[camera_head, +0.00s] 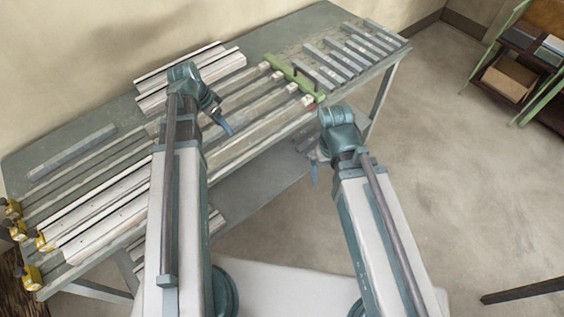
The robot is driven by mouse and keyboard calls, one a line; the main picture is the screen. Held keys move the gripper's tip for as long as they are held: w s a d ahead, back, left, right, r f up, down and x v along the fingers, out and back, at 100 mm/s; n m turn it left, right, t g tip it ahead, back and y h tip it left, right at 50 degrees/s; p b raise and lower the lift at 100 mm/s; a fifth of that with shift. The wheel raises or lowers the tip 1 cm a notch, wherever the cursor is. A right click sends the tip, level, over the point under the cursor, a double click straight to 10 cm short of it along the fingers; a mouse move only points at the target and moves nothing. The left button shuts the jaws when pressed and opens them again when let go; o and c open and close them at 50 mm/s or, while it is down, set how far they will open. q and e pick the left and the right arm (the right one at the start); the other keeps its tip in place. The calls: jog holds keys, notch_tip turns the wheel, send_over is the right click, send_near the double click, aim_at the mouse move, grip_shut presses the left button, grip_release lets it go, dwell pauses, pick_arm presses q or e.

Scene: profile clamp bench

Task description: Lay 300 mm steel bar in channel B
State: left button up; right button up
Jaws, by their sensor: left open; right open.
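Several grey steel bars (352,54) lie side by side at the far right end of the bench. Their lengths differ little, and I cannot tell which is the 300 mm one. Long parallel channels (232,118) run along the bench up to a green cross bar (293,79). I can read no letters, so channel B cannot be told apart. My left gripper (222,122) is open and empty above the channels at mid-bench. My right gripper (313,160) is open and empty off the bench's front edge, apart from the bars; its fingers are partly hidden by its wrist.
Yellow clamps (32,278) stand at the channels' left ends. A separate grey bar (72,152) lies at the back left. White profiles (190,78) lie at the back middle. A shelf with boxes (510,80) stands far right. The floor right of the bench is clear.

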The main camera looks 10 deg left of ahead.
pick_arm(q)
jog(key=s+d+n+g+y, duration=0.1)
jog(key=s+d+y, duration=0.1)
jog(key=s+d, duration=0.4)
jog(key=s+d+n+g+y, duration=0.1)
jog(key=s+d, duration=0.5)
jog(key=d, duration=1)
jog(key=shift+s+d+f+n+y, duration=0.25)
jog(key=shift+d+n+y, duration=0.2)
jog(key=shift+n, duration=0.25)
